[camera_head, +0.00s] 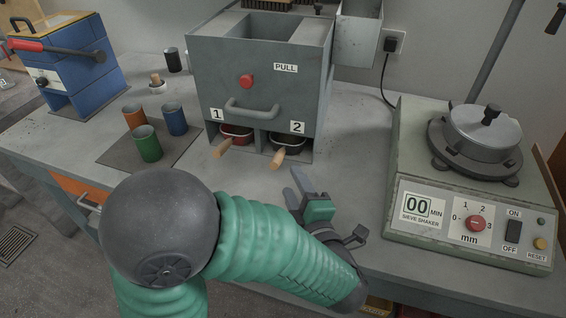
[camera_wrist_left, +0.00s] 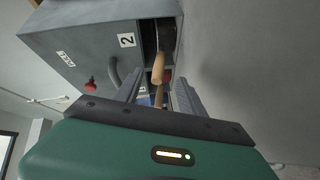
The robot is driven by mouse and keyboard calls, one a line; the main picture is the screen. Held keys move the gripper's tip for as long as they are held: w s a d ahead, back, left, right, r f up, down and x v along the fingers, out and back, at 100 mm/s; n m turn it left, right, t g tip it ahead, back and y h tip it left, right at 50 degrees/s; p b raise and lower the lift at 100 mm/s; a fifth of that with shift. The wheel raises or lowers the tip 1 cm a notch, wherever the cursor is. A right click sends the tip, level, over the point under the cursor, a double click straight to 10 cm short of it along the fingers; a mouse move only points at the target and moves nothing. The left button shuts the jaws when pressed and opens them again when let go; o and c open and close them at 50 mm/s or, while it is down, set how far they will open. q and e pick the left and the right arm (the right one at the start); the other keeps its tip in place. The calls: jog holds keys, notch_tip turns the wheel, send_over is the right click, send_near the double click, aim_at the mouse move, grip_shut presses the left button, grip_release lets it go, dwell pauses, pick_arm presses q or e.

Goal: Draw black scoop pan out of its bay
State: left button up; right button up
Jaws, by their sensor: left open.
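The black scoop pan (camera_head: 290,141) sits in the bay under label 2 at the front of a grey box (camera_head: 210,78). Its wooden handle (camera_head: 278,158) sticks out of the bay. My left gripper (camera_head: 304,180) is open and empty, just in front of this handle and to its right, apart from it. In the left wrist view the handle (camera_wrist_left: 158,70) appears beyond and between the open fingers (camera_wrist_left: 160,92). The pan (camera_wrist_left: 166,36) is partly hidden inside the dark bay. My right gripper is not in view.
A second pan (camera_head: 237,132) with a red rim and wooden handle sits in bay 1. A bar handle (camera_head: 251,112) is above the bays. A sieve shaker (camera_head: 470,190) stands at right. Three coloured cups (camera_head: 148,143) stand on a mat at left. The bench front is clear.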

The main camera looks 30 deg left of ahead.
aim_at(279, 157)
pick_arm(q)
jog(key=b+x, duration=0.1)
jog(key=x, duration=1)
jog(key=shift+f+b, duration=0.1)
jog(key=shift+b, duration=0.3)
jog(key=shift+w+a, duration=0.25)
jog(key=shift+c, duration=0.5)
grip_shut()
